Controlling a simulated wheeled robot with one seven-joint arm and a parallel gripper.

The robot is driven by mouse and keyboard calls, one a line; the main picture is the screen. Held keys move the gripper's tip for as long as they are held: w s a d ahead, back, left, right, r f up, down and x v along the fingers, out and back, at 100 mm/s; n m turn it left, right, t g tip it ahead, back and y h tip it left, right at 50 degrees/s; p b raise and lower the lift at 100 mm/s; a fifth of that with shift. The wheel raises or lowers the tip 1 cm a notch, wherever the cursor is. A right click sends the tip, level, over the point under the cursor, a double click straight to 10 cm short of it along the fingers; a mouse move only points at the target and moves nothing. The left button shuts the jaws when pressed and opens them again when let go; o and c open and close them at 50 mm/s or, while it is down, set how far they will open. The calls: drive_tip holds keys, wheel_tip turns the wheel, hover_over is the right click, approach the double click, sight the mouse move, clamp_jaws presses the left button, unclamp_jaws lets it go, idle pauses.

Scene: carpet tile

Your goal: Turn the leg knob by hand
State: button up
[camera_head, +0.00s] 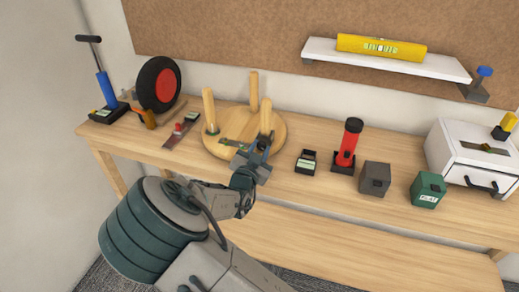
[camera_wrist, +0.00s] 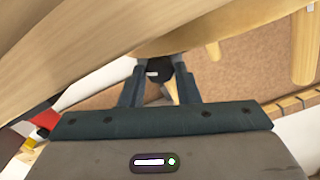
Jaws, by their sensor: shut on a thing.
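A round wooden stool seat (camera_head: 222,147) lies on the bench with its legs pointing up. One leg (camera_head: 265,120) stands at its near right side, next to my gripper (camera_head: 258,152). The other two legs stand at the left (camera_head: 209,108) and the back (camera_head: 253,92). In the wrist view, my gripper (camera_wrist: 158,78) has its two fingers closed in around a small dark knob (camera_wrist: 157,68) with a pale mark. My gripper is shut on this knob. The knob is hidden by my gripper in the head view.
On the wooden bench (camera_head: 330,197), a red torch (camera_head: 348,143), a dark box (camera_head: 375,179) and a green box (camera_head: 428,189) stand right of the stool. A wheel (camera_head: 159,84) and blue pump (camera_head: 105,90) are at the left. A shelf (camera_head: 390,62) hangs above.

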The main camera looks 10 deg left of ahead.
drive_tip(key=n+p, duration=0.1)
drive_tip(key=n, duration=0.3)
drive_tip(key=shift+r+p, duration=0.15)
drive_tip(key=shift+p, duration=0.15)
drive_tip(key=shift+a+n+p, duration=0.1)
drive_tip(key=shift+n+p, duration=0.6)
drive_tip(key=shift+n, duration=1.2)
drive_tip(key=o, duration=1)
drive_tip(key=shift+c, duration=0.2)
drive_tip(key=s+a+b, duration=0.1)
drive_tip(key=s+a, duration=0.1)
drive_tip(key=s, duration=1.1)
drive_tip(key=shift+s, duration=0.35)
